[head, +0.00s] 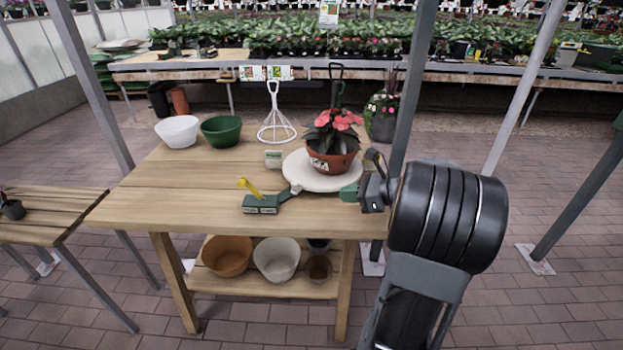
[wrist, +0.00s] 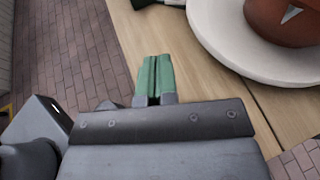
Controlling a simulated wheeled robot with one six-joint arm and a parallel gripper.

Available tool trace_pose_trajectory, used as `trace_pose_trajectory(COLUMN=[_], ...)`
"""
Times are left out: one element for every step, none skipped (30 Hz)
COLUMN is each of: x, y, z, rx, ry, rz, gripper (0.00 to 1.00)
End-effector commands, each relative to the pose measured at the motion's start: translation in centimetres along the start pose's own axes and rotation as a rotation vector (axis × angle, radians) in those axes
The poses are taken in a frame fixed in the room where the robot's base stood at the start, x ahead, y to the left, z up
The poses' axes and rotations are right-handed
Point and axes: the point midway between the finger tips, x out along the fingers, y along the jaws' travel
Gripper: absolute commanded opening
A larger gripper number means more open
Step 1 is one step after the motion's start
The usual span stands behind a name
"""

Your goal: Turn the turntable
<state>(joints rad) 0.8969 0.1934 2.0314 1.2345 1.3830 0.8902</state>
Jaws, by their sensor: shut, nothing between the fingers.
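The turntable (head: 300,178) is a white round disc on the wooden table, near its right end. A terracotta pot (head: 333,163) with a pink-flowered plant (head: 331,129) stands on it. In the wrist view the turntable's rim (wrist: 222,55) and the pot's lower side (wrist: 283,22) show at the upper right. My gripper (head: 348,195) is at the disc's right front side in the head view. Its green fingers (wrist: 155,75) are shut together and empty. In the wrist view they are apart from the rim; the head view does not show the gap clearly.
A green tool with a yellow part (head: 261,204) lies at the table's front, left of the turntable.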

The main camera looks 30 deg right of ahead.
Motion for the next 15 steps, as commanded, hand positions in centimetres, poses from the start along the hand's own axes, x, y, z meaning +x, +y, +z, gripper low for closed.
trace_pose_trajectory(x=[-0.6, -0.6, -0.5, -0.2, 0.1, 0.8, 1.3, 1.9, 2.6, 3.2, 3.8, 4.7, 5.2, 5.8, 6.5], y=[-0.7, -1.0, -1.3, -1.4, -1.5, -1.5, -1.5, -1.5, -1.5, -1.5, -1.5, -1.6, -1.6, -1.6, -1.6], z=[0.2, 0.2, 0.2, 0.2, 0.2, 0.2, 0.2, 0.2, 0.3, 0.3, 0.3, 0.3, 0.3, 0.4, 0.4], rx=[0.032, 0.047, 0.06, 0.065, 0.068, 0.069, 0.069, 0.068, 0.067, 0.067, 0.067, 0.066, 0.066, 0.066, 0.066], ry=[-0.024, -0.036, -0.046, -0.051, -0.054, -0.055, -0.054, -0.054, -0.054, -0.053, -0.052, -0.053, -0.052, -0.052, -0.052], rz=[-0.022, -0.031, -0.039, -0.043, -0.045, -0.044, -0.044, -0.043, -0.043, -0.041, -0.042, -0.041, -0.042, -0.041, -0.042], gripper=[0.0, 0.0, 0.0, 0.0, 0.0, 0.0, 0.0, 0.0, 0.0, 0.0, 0.0, 0.0, 0.0, 0.0, 0.0])
